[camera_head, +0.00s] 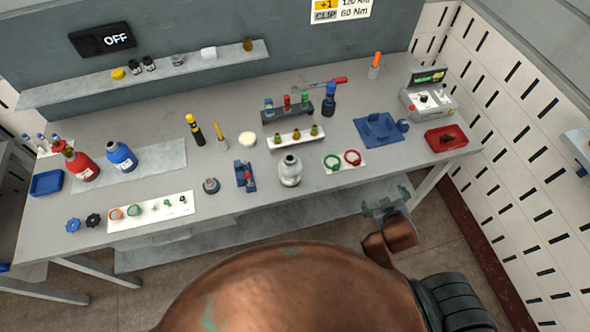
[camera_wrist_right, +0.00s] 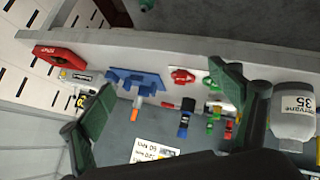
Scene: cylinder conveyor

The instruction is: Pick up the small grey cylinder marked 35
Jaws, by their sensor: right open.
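A small grey-white cylinder like a capped bottle, marked 35 (camera_wrist_right: 293,112), shows at the right edge of the right wrist view, outside my right finger. In the head view a pale grey bottle-shaped cylinder (camera_head: 290,173) stands upright near the front middle of the table; it looks like the same one, but its marking is too small to read there. My right gripper (camera_head: 386,204) is open and empty, off the table's front edge, to the right of and apart from the cylinder. Its spread green fingers (camera_wrist_right: 162,82) show in the right wrist view. My left gripper is not in view.
Just right of the cylinder lies a white card with green and red rings (camera_head: 345,161). A blue vise-like tool (camera_head: 245,176) stands to its left. Behind it is a white rack (camera_head: 287,140) with small vials. A blue holder (camera_head: 380,130) and red tray (camera_head: 446,138) are at right.

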